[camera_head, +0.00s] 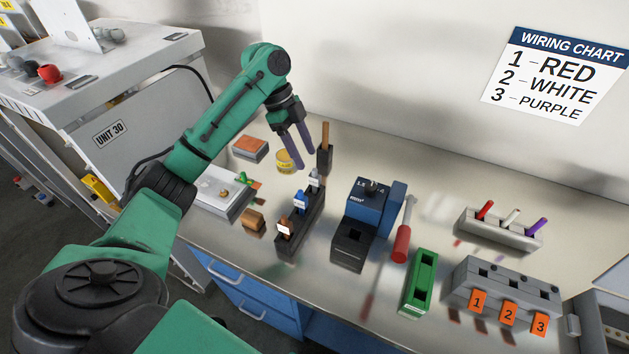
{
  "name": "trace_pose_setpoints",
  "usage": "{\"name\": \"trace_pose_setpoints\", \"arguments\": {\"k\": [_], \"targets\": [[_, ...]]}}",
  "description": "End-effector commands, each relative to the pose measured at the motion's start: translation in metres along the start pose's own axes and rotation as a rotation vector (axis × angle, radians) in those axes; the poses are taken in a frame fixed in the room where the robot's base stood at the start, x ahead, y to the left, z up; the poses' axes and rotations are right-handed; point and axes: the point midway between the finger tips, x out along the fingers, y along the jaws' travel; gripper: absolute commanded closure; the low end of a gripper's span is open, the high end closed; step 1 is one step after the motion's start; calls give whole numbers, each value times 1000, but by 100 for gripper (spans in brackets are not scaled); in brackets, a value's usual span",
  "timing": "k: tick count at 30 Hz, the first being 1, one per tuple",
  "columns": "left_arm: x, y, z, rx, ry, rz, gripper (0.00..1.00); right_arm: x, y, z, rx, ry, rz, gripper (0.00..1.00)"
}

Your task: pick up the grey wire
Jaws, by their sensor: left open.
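Three short wires stand upright in a grey holder (480,231) at the right of the bench: a red wire (485,210), a pale off-white or light grey wire (510,217) in the middle, and a purple wire (537,226). No other wire looks grey; the middle one is the palest. My left gripper (304,157) is open and empty, pointing down over the back of the bench, well left of the wires. Its fingers are dark purple-grey. My right gripper is not in view.
A brown-handled tool (325,135) stands close right of my left gripper. A grey block (505,286) numbered 1, 2, 3 stands in front of the wires.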

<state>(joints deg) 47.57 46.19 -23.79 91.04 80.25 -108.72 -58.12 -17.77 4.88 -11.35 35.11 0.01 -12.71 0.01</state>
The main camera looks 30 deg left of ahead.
Motion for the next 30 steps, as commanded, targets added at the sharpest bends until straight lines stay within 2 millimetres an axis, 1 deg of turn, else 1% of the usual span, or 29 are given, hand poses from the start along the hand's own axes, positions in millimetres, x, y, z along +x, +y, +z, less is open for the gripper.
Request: {"name": "trace_pose_setpoints", "arguments": {"k": [1,3,6,8,11,13,16,20,21,23,24,25,26,30], "targets": [[10,1,-1,1,-1,5,43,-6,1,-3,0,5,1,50],[22,1,-1,0,0,3,43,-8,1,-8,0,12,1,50],[33,0,-1,-1,0,1,43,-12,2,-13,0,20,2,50],[42,1,-1,0,0,3,43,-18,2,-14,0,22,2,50],[61,1,0,-2,1,5,43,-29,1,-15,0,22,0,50],[74,0,1,0,0,1,43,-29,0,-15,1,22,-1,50],[83,0,2,1,0,0,43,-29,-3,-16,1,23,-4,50],[84,0,2,1,-1,-1,43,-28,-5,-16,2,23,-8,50],[83,0,2,1,-1,-1,46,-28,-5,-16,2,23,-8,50],[83,0,2,1,-1,-1,69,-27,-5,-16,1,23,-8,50],[83,0,2,1,-1,-1,85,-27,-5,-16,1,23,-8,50],[83,0,2,1,-1,-1,96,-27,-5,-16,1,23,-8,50],[83,0,2,1,-1,-1,100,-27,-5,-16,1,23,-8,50],[83,0,2,1,-1,-2,100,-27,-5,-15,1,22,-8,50]]}}
